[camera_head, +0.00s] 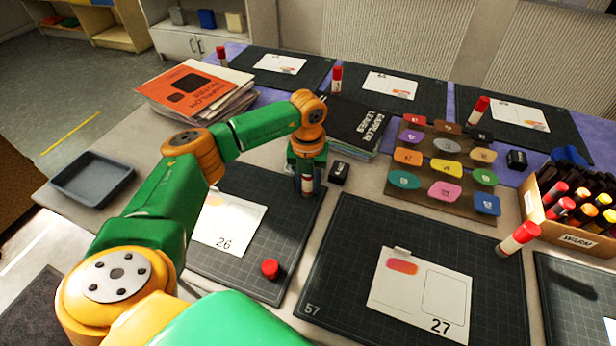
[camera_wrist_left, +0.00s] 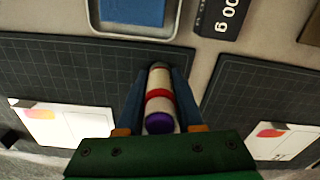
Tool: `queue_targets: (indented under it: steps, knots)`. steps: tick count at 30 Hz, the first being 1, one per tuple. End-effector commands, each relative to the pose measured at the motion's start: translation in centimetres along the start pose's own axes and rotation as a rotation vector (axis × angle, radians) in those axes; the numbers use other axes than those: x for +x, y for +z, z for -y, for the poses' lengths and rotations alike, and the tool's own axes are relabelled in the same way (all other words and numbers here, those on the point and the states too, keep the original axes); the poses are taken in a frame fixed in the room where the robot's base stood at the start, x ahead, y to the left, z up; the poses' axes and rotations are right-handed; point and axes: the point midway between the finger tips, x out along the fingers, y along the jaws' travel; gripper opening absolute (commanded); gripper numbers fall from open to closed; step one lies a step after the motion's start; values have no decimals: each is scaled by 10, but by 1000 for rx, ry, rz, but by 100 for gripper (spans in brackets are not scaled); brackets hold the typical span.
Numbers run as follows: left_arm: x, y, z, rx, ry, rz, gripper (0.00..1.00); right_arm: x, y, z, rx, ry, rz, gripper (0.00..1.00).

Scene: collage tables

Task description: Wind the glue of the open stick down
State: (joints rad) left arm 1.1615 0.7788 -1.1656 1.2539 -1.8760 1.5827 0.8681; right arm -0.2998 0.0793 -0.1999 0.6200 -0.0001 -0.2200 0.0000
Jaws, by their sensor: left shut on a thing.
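My left gripper (camera_head: 307,180) is shut on the open glue stick (camera_head: 307,187), which stands upright at the back right of the mat with card 26. In the left wrist view the gripper (camera_wrist_left: 160,100) has a finger on either side of the stick (camera_wrist_left: 158,84). It has a pale body, a red band and a purple end (camera_wrist_left: 159,123) facing the camera. How far the glue stands out is hard to tell. A red cap (camera_head: 269,268) lies apart on the same mat's front. My right gripper is not in view.
Card 26 (camera_head: 228,222) lies left of the stick, and a small black block (camera_head: 339,172) is close to its right. Black books (camera_head: 352,128) lie behind. A box of glue sticks (camera_head: 578,238) stands at right. An empty grey tray (camera_head: 92,180) sits at left.

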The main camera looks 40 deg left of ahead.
Motion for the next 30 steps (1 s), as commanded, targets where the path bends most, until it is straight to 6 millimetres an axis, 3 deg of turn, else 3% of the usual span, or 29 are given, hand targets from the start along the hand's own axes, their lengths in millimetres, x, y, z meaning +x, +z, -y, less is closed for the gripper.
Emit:
queue_targets:
  steps: [15, 30]
  knots:
    - [-1, -1, -2, -632, 4, -1, 0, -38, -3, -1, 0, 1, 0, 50]
    - [0, 0, -2, -651, 3, 1, 0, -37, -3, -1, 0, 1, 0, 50]
